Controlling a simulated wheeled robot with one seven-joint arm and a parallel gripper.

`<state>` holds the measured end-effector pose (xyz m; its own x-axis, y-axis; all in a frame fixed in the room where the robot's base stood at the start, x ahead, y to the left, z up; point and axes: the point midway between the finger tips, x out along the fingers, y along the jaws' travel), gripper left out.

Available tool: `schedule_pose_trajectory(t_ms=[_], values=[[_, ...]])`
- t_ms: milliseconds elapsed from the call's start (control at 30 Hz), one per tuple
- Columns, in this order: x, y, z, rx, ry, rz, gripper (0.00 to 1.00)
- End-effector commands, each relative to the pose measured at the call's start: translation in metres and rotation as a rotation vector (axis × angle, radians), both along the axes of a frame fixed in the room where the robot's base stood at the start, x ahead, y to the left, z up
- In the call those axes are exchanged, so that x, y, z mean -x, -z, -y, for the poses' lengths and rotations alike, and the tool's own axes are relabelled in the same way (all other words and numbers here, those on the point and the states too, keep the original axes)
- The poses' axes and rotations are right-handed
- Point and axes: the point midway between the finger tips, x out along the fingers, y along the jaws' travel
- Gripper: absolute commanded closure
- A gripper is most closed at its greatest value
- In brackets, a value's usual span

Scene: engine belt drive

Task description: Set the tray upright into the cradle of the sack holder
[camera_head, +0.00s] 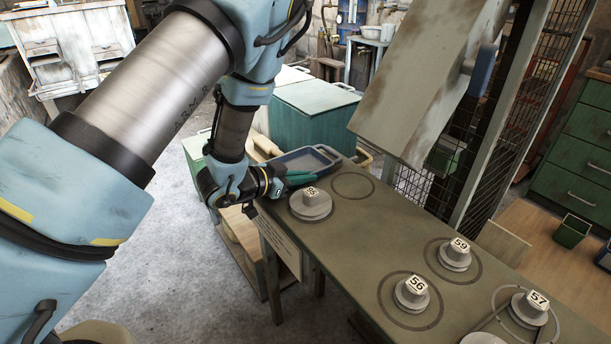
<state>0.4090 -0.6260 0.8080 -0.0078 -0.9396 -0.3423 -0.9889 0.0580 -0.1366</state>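A blue-grey shallow tray (322,153) shows at the far left end of the workbench, with its open side facing up and slightly tilted. My gripper (303,178) is at the near side of the tray, pointing right. Its dark green fingers look close to or touching the tray's near edge, and I cannot tell whether they are closed on it. The arm and gripper hide the tray's left part and whatever supports it. I cannot make out the sack holder or its cradle for certain.
The olive workbench (380,229) carries numbered pulleys: 58 (311,204), 56 (411,292), 59 (454,255) and 57 (528,309). A teal bin (312,112) stands behind the tray. A large tilted panel (425,85) hangs over the bench's far side. The bench middle is clear.

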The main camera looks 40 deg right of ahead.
Motion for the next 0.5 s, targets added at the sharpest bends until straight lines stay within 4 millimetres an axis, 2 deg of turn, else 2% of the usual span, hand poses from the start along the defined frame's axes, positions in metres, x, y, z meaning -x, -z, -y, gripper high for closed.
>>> schedule_pose_trajectory(t_ms=[300,333,500], values=[[-0.0002,0.0039,0.0002,0.001,0.0,0.001,1.0],[0.0,0.0028,0.0002,0.0,0.0,0.001,0.93],[0.0001,0.0024,0.0002,0.0,0.0,0.0,0.74]])
